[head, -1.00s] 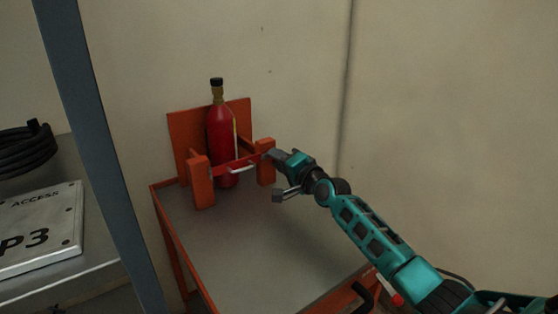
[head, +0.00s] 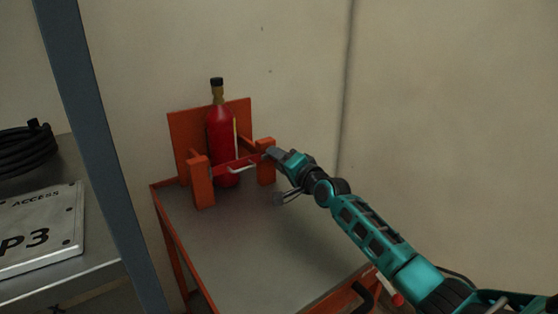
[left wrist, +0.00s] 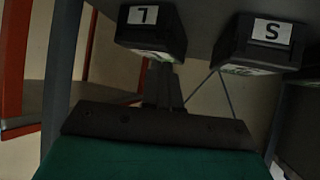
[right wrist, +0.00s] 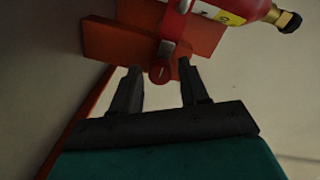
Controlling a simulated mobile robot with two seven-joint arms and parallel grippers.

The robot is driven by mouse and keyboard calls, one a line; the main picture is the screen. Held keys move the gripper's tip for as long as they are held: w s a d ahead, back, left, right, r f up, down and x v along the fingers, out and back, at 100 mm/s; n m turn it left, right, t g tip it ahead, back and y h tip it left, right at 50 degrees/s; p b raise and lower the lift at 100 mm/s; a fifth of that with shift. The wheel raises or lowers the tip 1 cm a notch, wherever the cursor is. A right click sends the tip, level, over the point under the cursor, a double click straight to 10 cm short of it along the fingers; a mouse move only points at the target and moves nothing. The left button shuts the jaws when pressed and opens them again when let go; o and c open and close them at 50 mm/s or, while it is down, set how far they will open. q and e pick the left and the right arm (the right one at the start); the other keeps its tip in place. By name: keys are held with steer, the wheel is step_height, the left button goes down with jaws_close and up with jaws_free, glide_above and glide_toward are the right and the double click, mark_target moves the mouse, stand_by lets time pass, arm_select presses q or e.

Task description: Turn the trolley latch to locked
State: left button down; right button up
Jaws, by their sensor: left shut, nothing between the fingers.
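A red gas bottle (head: 222,135) with a brass neck and black top stands upright in an orange holder on the trolley (head: 255,240). A red bar (head: 237,163) with a pale handle crosses its front between two orange posts. In the right wrist view, a round red knob (right wrist: 160,73) with a small mark shows between my fingertips; I cannot tell whether they touch it. My right gripper (head: 275,175) is open at the right-hand post. It also shows in the right wrist view (right wrist: 160,70). My left gripper (left wrist: 164,88) is shut and empty, away from the trolley.
A grey shelf post (head: 100,150) rises at the left. Behind it lie a coiled black hose (head: 25,152) and a P3 access plate (head: 40,230). Dark boxes labelled L (left wrist: 150,35) and S (left wrist: 265,42) are close to my left gripper. The trolley top's front is clear.

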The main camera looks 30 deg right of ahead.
steer(key=shift+o, duration=0.6)
arm_select(q)
steer(key=a+r+p, duration=0.1)
steer(key=p, duration=0.2)
steer(key=shift+s+a, duration=0.1)
steer(key=shift+s, duration=0.25)
arm_select(e)
steer(key=s+d, duration=0.1)
steer(key=s, duration=1.1)
steer(key=shift+s+d+r, duration=0.25)
steer(key=shift+s+d, duration=0.15)
arm_select(q)
steer(key=shift+w+r, duration=0.15)
steer(key=shift+r, duration=0.05)
